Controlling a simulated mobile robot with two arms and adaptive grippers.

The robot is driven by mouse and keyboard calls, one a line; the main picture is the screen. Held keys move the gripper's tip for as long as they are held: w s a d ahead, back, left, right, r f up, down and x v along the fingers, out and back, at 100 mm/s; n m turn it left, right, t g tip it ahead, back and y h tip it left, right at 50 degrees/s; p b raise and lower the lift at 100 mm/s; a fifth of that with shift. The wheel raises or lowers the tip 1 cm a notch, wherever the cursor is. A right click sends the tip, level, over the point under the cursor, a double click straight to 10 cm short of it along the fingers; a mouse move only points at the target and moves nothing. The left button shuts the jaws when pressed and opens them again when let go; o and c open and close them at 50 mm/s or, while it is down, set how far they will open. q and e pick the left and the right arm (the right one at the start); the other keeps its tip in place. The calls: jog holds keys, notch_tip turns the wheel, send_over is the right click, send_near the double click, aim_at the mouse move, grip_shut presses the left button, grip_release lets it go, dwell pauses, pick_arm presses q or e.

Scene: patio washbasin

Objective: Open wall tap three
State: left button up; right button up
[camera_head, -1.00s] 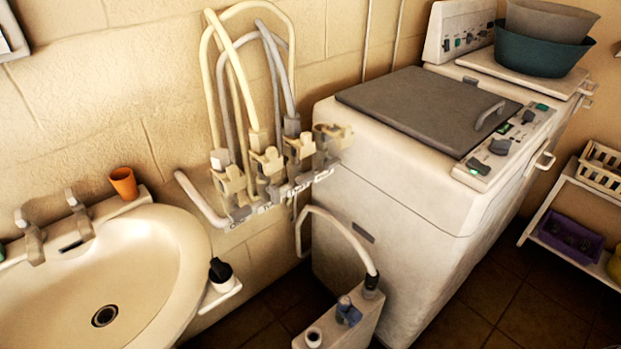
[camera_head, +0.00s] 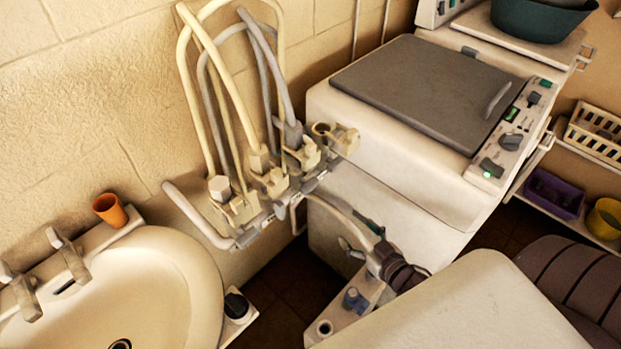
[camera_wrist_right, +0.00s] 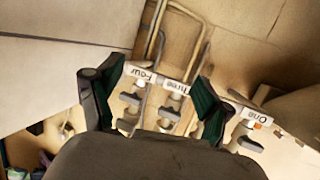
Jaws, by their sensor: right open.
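A row of wall taps with hoses is on the wall left of the washing machine. Wall tap three (camera_head: 305,156) is third from the left, beside the end tap. In the right wrist view, the tap labelled "Three" (camera_wrist_right: 169,115) lies between the fingers, with the tap labelled "Four" (camera_wrist_right: 132,103) beside it. My right gripper (camera_head: 358,234) is open, below and to the right of the taps in the head view, apart from them. In the wrist view, its fingers (camera_wrist_right: 152,92) are spread and empty; the right finger hides part of the row. My left gripper is not in view.
The washing machine (camera_head: 400,180) stands right of the taps. The washbasin (camera_head: 165,290) and an orange cup (camera_head: 109,210) are at the left.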

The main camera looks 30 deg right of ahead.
aim_at(313, 187)
notch_tip(313, 187, up, 10)
jog(key=a+n+t+y+p, duration=0.1)
jog(key=a+n+t+y, duration=0.15)
jog(key=y, duration=0.25)
jog(key=shift+n, duration=0.25)
jog(key=p+x, duration=0.3)
jog(key=x, duration=1)
jog(key=shift+a+f, duration=0.15)
jog(key=shift+a, duration=0.05)
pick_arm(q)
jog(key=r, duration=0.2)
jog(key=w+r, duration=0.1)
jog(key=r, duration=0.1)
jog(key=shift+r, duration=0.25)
pick_arm(e)
jog(key=c, duration=1.2)
jog(key=shift+o, duration=0.2)
